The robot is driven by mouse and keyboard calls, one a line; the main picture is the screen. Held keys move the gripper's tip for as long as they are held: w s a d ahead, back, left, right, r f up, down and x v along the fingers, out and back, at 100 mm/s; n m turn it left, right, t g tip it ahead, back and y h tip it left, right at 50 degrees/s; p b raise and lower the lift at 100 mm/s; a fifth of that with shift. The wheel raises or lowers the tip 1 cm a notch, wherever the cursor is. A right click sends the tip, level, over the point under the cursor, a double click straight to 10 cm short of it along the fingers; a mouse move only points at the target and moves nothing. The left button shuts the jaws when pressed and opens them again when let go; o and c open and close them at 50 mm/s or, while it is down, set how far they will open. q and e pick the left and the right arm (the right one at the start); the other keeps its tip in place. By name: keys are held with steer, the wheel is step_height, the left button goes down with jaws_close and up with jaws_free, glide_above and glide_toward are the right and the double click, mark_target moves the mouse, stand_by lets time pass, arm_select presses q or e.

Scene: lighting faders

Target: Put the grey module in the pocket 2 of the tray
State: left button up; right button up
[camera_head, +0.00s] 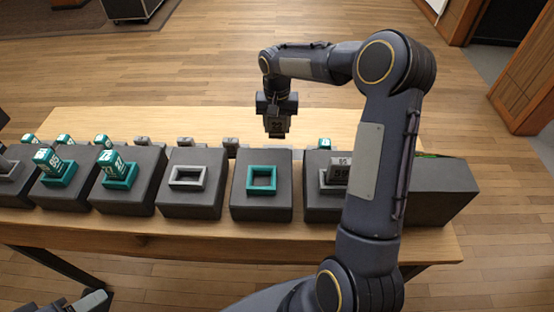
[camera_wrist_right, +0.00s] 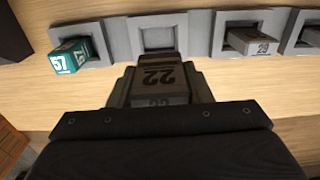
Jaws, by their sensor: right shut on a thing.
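My right gripper (camera_head: 277,133) is shut on the grey module (camera_head: 276,124), which is marked 22 in the right wrist view (camera_wrist_right: 158,78). It holds the module behind the row of dark blocks in the head view. In the wrist view a grey tray (camera_wrist_right: 110,32) with several pockets runs along the top. An empty pocket (camera_wrist_right: 158,36) lies just beyond the held module. A teal module marked 57 (camera_wrist_right: 72,56) leans in the pocket to its left, and a grey module marked 29 (camera_wrist_right: 252,42) lies in the pocket to its right. I see no pocket numbers.
Dark blocks line the wooden table (camera_head: 200,116). One has an empty grey collar (camera_head: 187,178), another an empty teal collar (camera_head: 262,179). Teal modules (camera_head: 118,172) stand in blocks at left. My right arm partly covers the block with a grey module (camera_head: 339,170). A dark box (camera_head: 435,190) stands at right.

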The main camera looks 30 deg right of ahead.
step_height(320, 180, down, 10)
steer(key=shift+d+r+p, duration=0.1)
steer(key=shift+p, duration=0.5)
steer(key=shift+f, duration=0.3)
steer(key=o, duration=1)
steer(key=shift+r, duration=0.1)
steer(key=shift+r, duration=0.1)
